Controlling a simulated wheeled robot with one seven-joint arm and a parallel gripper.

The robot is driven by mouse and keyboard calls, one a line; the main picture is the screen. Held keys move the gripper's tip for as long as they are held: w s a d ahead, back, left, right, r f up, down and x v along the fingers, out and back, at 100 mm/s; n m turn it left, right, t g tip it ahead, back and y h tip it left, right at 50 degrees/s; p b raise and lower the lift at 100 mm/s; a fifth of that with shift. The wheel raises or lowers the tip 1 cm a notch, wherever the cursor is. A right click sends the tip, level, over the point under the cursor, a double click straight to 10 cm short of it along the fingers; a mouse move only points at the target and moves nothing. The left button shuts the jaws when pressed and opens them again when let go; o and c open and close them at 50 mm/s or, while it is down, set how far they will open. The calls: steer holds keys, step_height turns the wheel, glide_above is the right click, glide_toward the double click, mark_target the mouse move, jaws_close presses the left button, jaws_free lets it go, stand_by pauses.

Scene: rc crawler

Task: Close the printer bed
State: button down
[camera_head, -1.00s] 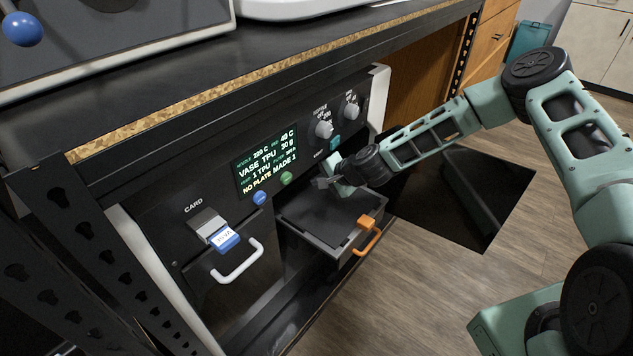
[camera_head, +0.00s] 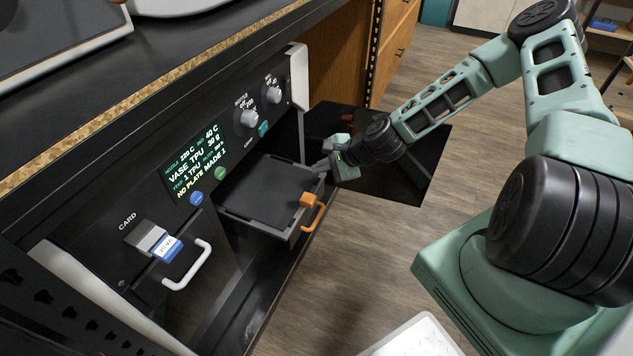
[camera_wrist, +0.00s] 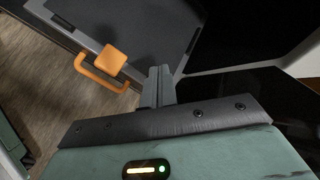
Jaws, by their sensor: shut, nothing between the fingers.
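The printer bed (camera_head: 268,189) is a dark flat drawer-like tray pulled out from the front of the black printer. An orange latch and handle (camera_head: 312,211) sit on its front edge. In the wrist view the bed (camera_wrist: 150,32) and the orange handle (camera_wrist: 101,68) show at the upper left. My gripper (camera_head: 325,167) is shut and empty, beside the bed's far right edge and behind the handle. In the wrist view its fingertips (camera_wrist: 160,75) lie close to the bed's edge; I cannot tell whether they touch it.
The printer's screen (camera_head: 196,163) reads "NO PLATE". Knobs (camera_head: 249,118) and a blue card (camera_head: 167,247) are on its front, with a white door handle (camera_head: 190,268) below. Wood floor (camera_head: 350,235) in front of the bed is clear. A white tray (camera_head: 418,338) is at the bottom.

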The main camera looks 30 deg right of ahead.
mark_target(270, 173)
steer(key=s+d+m, duration=0.8)
steer(key=s+m, duration=0.2)
steer(key=s, duration=0.1)
steer(key=shift+m, duration=0.4)
steer(key=shift+w+a+r+b+x, duration=0.25)
steer(key=shift+b+x, duration=0.35)
steer(key=shift+x, duration=1.7)
steer(key=shift+w+a+r+b+x, duration=0.15)
steer(key=shift+r+b+x, duration=0.3)
steer(key=shift+x, duration=1.8)
steer(key=shift+w+a+r+b+x, duration=0.2)
steer(key=shift+b+x, duration=0.5)
steer(key=shift+x, duration=1.6)
steer(key=shift+w+a, duration=0.35)
steer(key=shift+w, duration=0.1)
steer(key=w+a+p, duration=0.1)
steer(key=w+a, duration=0.2)
steer(key=w, duration=0.1)
steer(key=w+a, duration=0.3)
steer(key=w, duration=0.1)
steer(key=w+a+p, duration=0.1)
steer(key=w+a, duration=0.2)
steer(key=w, duration=0.1)
steer(key=shift+w+p, duration=0.1)
steer(key=shift+p, duration=0.2)
steer(key=shift+w, duration=0.2)
steer(key=shift+a, duration=0.1)
